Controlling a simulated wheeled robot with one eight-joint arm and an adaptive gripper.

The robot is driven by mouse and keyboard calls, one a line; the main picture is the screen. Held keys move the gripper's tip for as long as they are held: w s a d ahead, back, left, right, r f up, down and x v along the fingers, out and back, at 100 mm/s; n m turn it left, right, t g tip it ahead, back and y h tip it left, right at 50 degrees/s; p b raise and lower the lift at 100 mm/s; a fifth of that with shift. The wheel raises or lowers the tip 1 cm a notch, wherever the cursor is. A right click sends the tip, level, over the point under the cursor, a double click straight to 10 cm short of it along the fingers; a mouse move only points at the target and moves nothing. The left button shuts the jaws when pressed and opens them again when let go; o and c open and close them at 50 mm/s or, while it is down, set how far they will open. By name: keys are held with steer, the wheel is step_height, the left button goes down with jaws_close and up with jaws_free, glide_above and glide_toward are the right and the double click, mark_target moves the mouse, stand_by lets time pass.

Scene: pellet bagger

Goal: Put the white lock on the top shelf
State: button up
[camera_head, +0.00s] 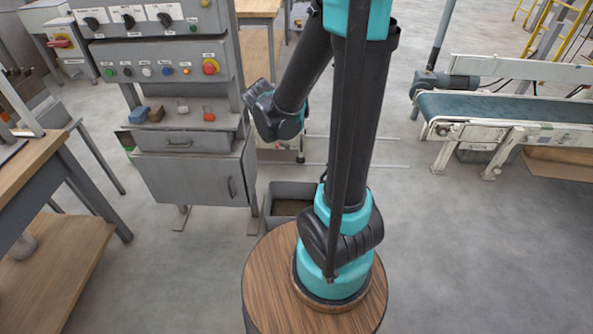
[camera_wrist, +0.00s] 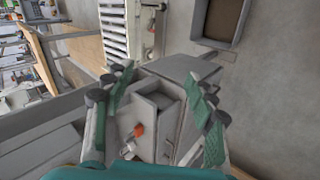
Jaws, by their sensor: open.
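The white lock (camera_head: 183,105) sits on the grey ledge (camera_head: 222,121) of the control cabinet, below its button panel. A red-orange lock (camera_head: 209,114) lies to its right. In the wrist view, the orange lock (camera_wrist: 138,130) and a small white piece, likely the white lock (camera_wrist: 127,148), show between my gripper's fingers, on the ledge beyond them. My gripper (camera_wrist: 158,82) is open and empty, with its green-padded fingers wide apart. I cannot make out its fingers in the head view. No surface is clearly identifiable as the top shelf.
A blue block (camera_head: 139,115) and a brown block (camera_head: 156,114) lie at the ledge's left. Switches and buttons (camera_head: 160,70) stand above it. A grey bin (camera_head: 291,190) is on the floor beside the cabinet. A workbench (camera_head: 30,165) is at left, a conveyor (camera_head: 500,107) at right.

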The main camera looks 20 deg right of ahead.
steer(key=s+d+f+m+g+y, duration=0.1)
steer(key=s+f+m, duration=0.1)
steer(key=s+m, duration=0.4)
steer(key=s+d+f+m+g+y, duration=0.1)
steer(key=s+m, duration=0.5)
steer(key=s, duration=0.8)
steer(key=shift+s+f+g+y, duration=0.2)
steer(key=shift+f+g+y, duration=0.2)
steer(key=shift+f+g, duration=0.3)
